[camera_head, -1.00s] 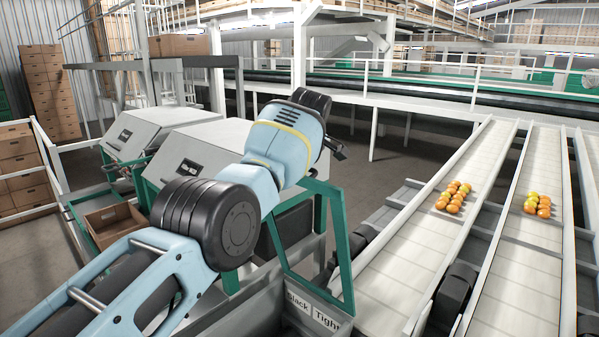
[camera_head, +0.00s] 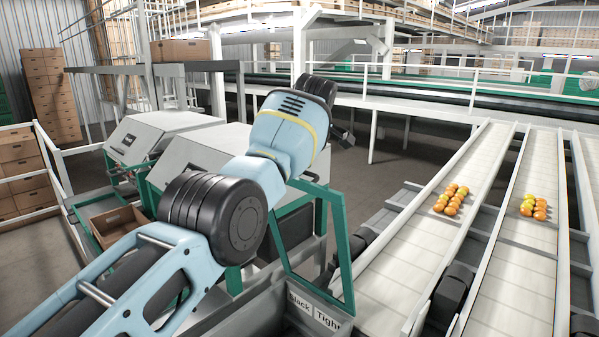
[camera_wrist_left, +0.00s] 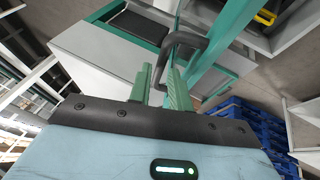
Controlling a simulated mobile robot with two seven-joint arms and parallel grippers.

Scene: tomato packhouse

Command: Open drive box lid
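In the left wrist view, my left gripper (camera_wrist_left: 158,72) has two green ribbed fingers standing apart. A dark bent handle (camera_wrist_left: 188,42) rises at the fingertips, and its near leg runs down between the fingers. I cannot tell whether the fingers press on it. A pale grey housing (camera_wrist_left: 92,55) with a green edge lies beyond the fingers to the left. Which panel is the drive box lid is not clear. My right gripper is out of view.
A green frame (camera_head: 341,245) with a "Slack | Tight" plate (camera_head: 314,312) stands just right of my arm. Two inclined conveyors carry orange tomatoes (camera_head: 451,199) on the right. White-grey machine hoods (camera_head: 160,133) and a brown crate (camera_head: 118,224) are at left.

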